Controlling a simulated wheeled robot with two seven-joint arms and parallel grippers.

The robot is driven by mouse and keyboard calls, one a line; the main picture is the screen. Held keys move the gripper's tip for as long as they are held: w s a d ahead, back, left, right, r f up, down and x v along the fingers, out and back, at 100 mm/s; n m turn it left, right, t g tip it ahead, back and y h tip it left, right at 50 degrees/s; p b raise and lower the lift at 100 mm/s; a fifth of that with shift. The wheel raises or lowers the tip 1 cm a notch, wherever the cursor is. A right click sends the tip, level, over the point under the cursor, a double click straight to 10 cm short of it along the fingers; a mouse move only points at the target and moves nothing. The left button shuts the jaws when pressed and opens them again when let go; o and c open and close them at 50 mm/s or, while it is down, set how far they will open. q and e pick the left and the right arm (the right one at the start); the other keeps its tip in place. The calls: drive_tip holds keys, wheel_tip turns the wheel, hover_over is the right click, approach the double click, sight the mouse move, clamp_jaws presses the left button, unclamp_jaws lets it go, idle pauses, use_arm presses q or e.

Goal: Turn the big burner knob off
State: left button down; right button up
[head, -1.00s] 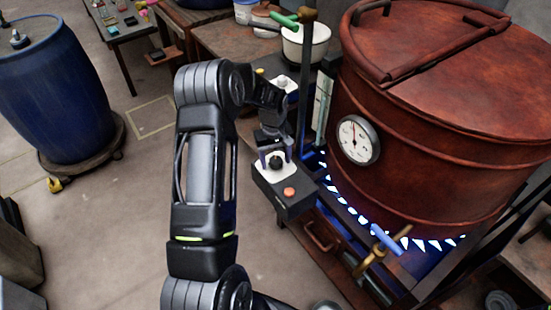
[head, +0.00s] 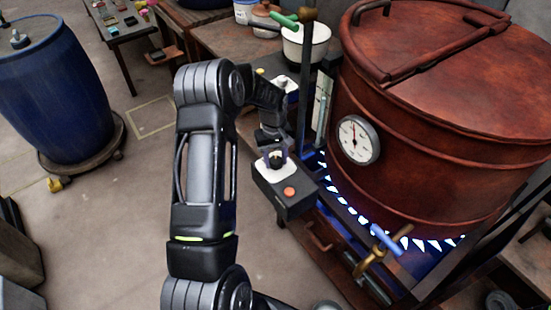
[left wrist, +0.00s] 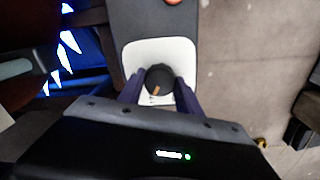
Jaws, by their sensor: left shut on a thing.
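In the head view the plate is on top of a dark control box (head: 289,207) in front of the big vat. My left gripper (head: 277,157) is over the box, its two dark purple fingers at either side of the knob, shut on it. The fingers (left wrist: 159,94) also show in the left wrist view. Blue flames (head: 350,208) burn under the rusty red vat (head: 440,130). My right gripper is out of view.
An orange button (head: 289,191) is on the box near the knob. A dial gauge (head: 358,139) is on the vat, and a blue-handled brass valve (head: 378,246) is at its lower front. A blue barrel (head: 55,95) stands at left. The floor between is clear.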

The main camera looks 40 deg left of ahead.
use_arm(q)
drive_tip(key=shift+m, duration=0.4)
drive_tip(key=shift+m+b, duration=0.45)
drive_tip(key=shift+m, duration=0.35)
drive_tip(key=m+b, duration=0.1)
drive_tip(key=m, duration=0.5)
drive_tip(key=shift+m, duration=0.4)
drive_tip(key=shift+w+m+b, duration=0.1)
drive_tip(key=shift+m+b, duration=0.35)
drive_tip(key=shift+m, duration=0.95)
drive_tip(key=c, duration=0.8)
unclamp_jaws()
drive_tip(key=shift+c, duration=0.2)
drive_tip(key=shift+r, duration=0.1)
